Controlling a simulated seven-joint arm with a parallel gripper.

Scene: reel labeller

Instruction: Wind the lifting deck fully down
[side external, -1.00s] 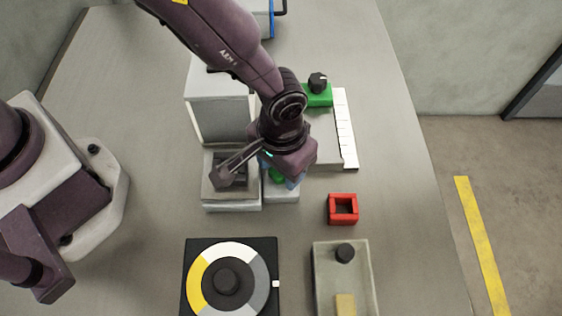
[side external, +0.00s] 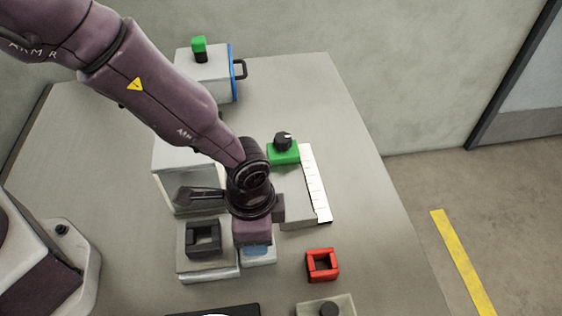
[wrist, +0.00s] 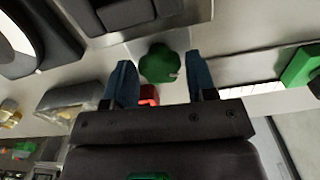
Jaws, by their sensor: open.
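A green knob (wrist: 158,66) shows in the wrist view between the two blue fingers of my gripper (wrist: 161,72). The fingers are open, one on each side of it, with gaps; I cannot tell how far down they reach around it. In the side view my gripper (side external: 257,250) points down over the small pale box beside the grey deck (side external: 190,266), and hides the knob. The deck is a low platform carrying a dark square holder (side external: 203,239). How high the deck stands is hard to tell.
A red square frame (side external: 322,265) sits right of my gripper. A tall white box (side external: 180,165) stands behind the deck. A green block with a black knob (side external: 283,152) and a white marked strip (side external: 315,185) lie back right. A pale tray (side external: 343,304) is at the front.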

